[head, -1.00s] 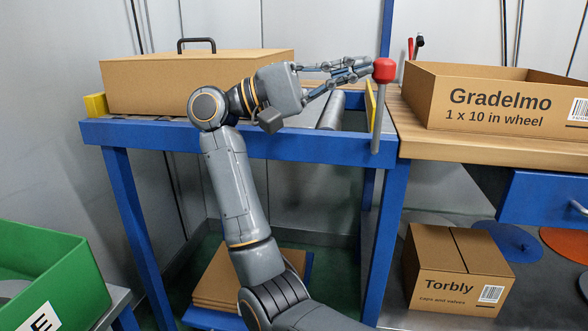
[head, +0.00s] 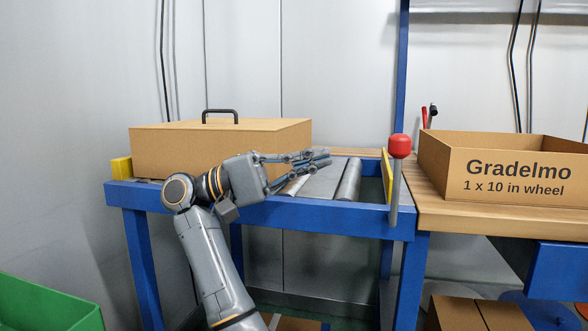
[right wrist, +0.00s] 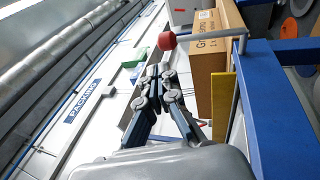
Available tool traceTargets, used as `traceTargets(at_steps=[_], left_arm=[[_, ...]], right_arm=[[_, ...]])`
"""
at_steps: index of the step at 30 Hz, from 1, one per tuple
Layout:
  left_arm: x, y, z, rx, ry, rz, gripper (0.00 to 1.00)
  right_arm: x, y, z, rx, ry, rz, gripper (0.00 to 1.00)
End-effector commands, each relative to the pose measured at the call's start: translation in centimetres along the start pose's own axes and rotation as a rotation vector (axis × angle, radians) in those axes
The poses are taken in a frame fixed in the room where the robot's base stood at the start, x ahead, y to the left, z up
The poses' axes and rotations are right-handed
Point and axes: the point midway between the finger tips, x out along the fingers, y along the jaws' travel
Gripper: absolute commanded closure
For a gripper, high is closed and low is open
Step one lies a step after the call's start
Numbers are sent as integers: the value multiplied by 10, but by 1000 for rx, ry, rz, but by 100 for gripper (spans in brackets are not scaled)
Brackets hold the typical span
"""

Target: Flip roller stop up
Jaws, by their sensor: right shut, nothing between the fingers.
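The roller stop's lever has a red knob (head: 400,147) on top of a grey rod (head: 396,198) and stands upright at the right end of the blue roller table. The yellow stop plate (head: 387,176) stands beside it at the end of the rollers. My right gripper (head: 325,157) is shut and empty, left of the knob and apart from it, above the rollers. In the right wrist view, the red knob (right wrist: 167,41) shows beyond my fingertips (right wrist: 158,72), and the yellow plate (right wrist: 223,106) shows at their right. My left gripper is not in view.
A closed cardboard box (head: 220,150) with a black handle sits on the left of the blue roller table (head: 300,216). An open Gradelmo box (head: 505,170) stands on the wooden bench at right. A green bin (head: 45,305) is at lower left.

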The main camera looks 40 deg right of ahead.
Motion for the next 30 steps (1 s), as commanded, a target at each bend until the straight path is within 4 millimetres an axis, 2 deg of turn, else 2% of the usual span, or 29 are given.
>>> traceTargets(at_steps=[3,9,26,30], left_arm=[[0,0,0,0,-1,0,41],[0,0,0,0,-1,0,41],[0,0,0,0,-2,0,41],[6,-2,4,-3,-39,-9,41]], right_arm=[[-18,1,0,-1,2,3,100],[-31,0,0,1,1,2,100],[-32,0,0,0,1,2,100],[-26,17,1,0,1,2,100]])
